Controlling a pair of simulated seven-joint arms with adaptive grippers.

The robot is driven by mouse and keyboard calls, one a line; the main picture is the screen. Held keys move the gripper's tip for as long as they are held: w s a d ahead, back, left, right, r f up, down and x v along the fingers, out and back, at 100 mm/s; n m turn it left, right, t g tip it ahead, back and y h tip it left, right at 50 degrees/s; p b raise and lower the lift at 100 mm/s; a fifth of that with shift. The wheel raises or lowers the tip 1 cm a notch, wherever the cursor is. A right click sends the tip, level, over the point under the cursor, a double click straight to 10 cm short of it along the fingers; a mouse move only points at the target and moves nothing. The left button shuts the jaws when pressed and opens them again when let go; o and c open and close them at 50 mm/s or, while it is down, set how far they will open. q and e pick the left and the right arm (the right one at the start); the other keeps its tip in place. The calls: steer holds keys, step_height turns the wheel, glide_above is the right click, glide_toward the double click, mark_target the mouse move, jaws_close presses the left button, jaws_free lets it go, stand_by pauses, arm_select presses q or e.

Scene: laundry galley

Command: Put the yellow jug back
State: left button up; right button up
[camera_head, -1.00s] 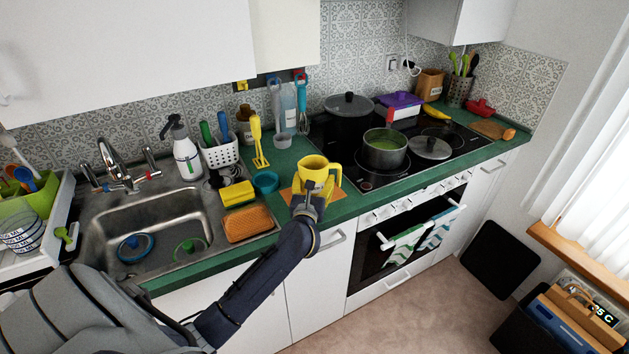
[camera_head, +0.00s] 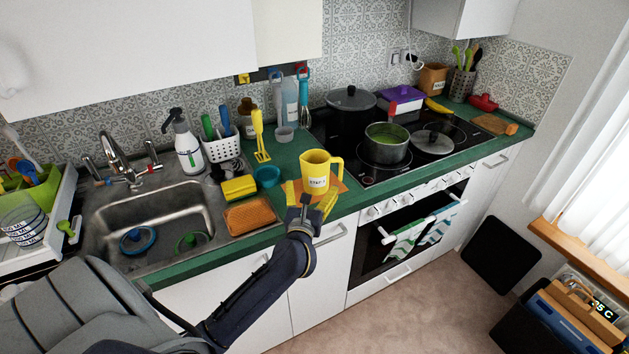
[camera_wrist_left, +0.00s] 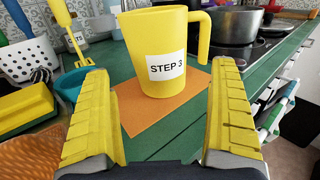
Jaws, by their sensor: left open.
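The yellow jug (camera_head: 316,172) stands upright on an orange mat (camera_head: 294,205) on the green counter, between the sink and the hob. In the left wrist view the jug (camera_wrist_left: 163,75) shows a white "STEP 3" label, with its handle to the right; the orange mat (camera_wrist_left: 143,118) lies under it. My left gripper (camera_head: 311,203) is in front of the jug, its yellow fingers spread. In the wrist view the left gripper (camera_wrist_left: 163,118) is open and empty, with the jug beyond its fingertips and apart from them. My right gripper is not in view.
A pot (camera_head: 386,145) stands on the hob to the right. The sink (camera_head: 150,220) is at left. Some green counter right of the mat is clear.

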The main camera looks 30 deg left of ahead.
arm_select(q)
steer(key=shift+v, duration=2.3)
steer(key=shift+o, duration=0.2)
steer(key=v, duration=0.8)
steer(key=shift+s, duration=0.4)
steer(key=shift+d, duration=0.1)
